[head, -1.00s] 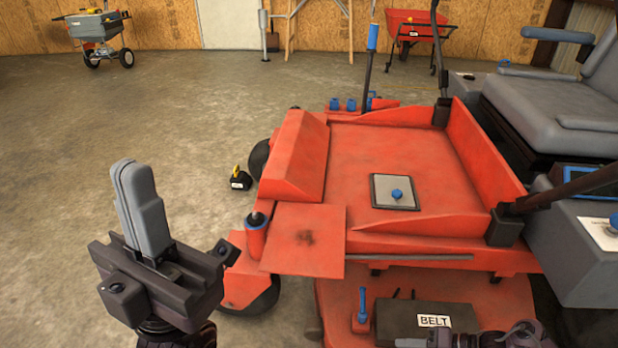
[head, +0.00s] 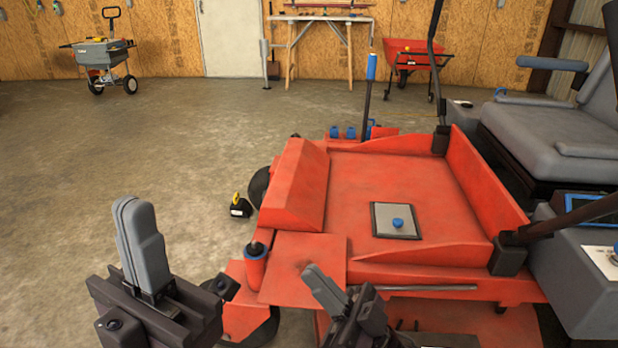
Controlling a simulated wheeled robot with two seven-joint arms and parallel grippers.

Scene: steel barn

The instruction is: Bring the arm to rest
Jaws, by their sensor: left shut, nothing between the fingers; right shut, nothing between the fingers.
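My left gripper (head: 142,245) is at the lower left of the head view. Its grey fingers are shut together, point up and hold nothing. It stands over the concrete floor, left of the red mower (head: 400,185). My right gripper (head: 325,290) is at the bottom middle, in front of the mower's red front plate (head: 303,262). Its grey fingers are shut and empty, tilted up and to the left. The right arm hides part of the mower's lower front; I cannot tell whether it touches the mower.
A grey seat (head: 560,125) stands at the right. A small black and yellow object (head: 240,207) lies on the floor by the mower's wheel. A spreader cart (head: 103,60), a workbench (head: 318,18) and a red wheelbarrow (head: 410,55) stand at the back. The floor at left is clear.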

